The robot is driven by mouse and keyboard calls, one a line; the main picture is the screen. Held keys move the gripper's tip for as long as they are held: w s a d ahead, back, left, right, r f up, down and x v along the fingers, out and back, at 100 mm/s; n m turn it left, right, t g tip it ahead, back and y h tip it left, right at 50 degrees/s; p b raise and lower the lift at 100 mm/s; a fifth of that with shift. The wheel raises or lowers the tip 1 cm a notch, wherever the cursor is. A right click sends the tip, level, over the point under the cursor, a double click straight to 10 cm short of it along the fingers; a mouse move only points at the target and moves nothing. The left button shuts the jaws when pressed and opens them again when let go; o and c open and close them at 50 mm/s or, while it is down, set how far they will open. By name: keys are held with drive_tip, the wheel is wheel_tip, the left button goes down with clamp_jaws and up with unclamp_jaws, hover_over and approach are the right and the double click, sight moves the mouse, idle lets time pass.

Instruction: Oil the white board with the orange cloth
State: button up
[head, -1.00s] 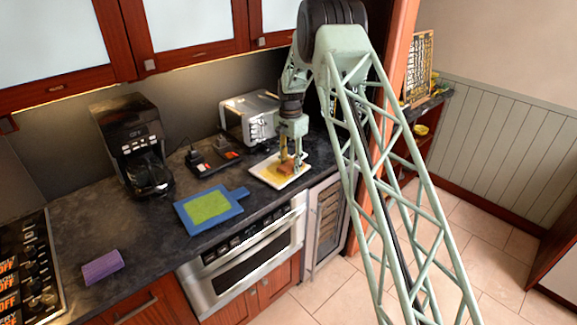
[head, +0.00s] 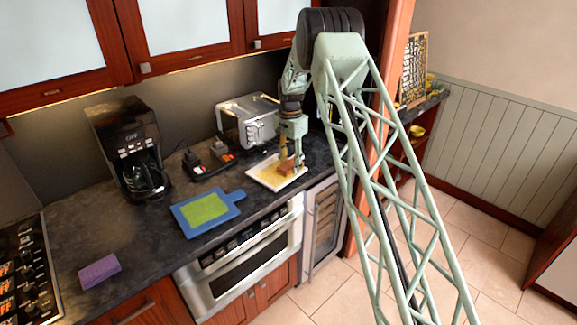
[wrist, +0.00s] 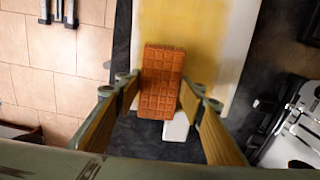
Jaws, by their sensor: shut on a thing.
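The white board (head: 259,175) lies on the dark counter near its front edge, with a yellow patch over much of its face. It also shows in the wrist view (wrist: 237,40), its yellow area running out of the top of the picture. My gripper (head: 291,165) is over the board's right part. It is shut on the orange cloth (wrist: 161,82), a folded, waffle-patterned block between the fingers. The cloth lies over the board's near end in the wrist view, by the white handle. Whether it touches the surface is hard to tell.
A blue board (head: 228,200) with a green patch lies left of the white board. A purple cloth (head: 99,271) lies near the hob (head: 35,275).

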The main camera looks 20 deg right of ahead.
drive_tip(key=shift+d, duration=0.25)
idle(0.3)
drive_tip(key=shift+w+d, duration=0.65)
drive_tip(key=shift+d, duration=0.3)
drive_tip(key=shift+w+d, duration=0.1)
drive_tip(key=shift+d, duration=0.05)
drive_tip(key=shift+w+d+p, duration=0.3)
drive_tip(key=shift+w+d, duration=0.15)
drive_tip(key=shift+d, duration=0.3)
drive_tip(key=shift+w, duration=0.2)
drive_tip(key=shift+w+a+p, duration=0.35)
drive_tip(key=shift+w+a, duration=0.4)
drive_tip(key=shift+w, duration=0.35)
drive_tip(key=shift+s+a, duration=0.1)
drive_tip(key=shift+a, duration=0.05)
drive_tip(key=shift+s+a+b, duration=0.3)
drive_tip(key=shift+s+a, duration=0.2)
drive_tip(key=shift+a, duration=0.35)
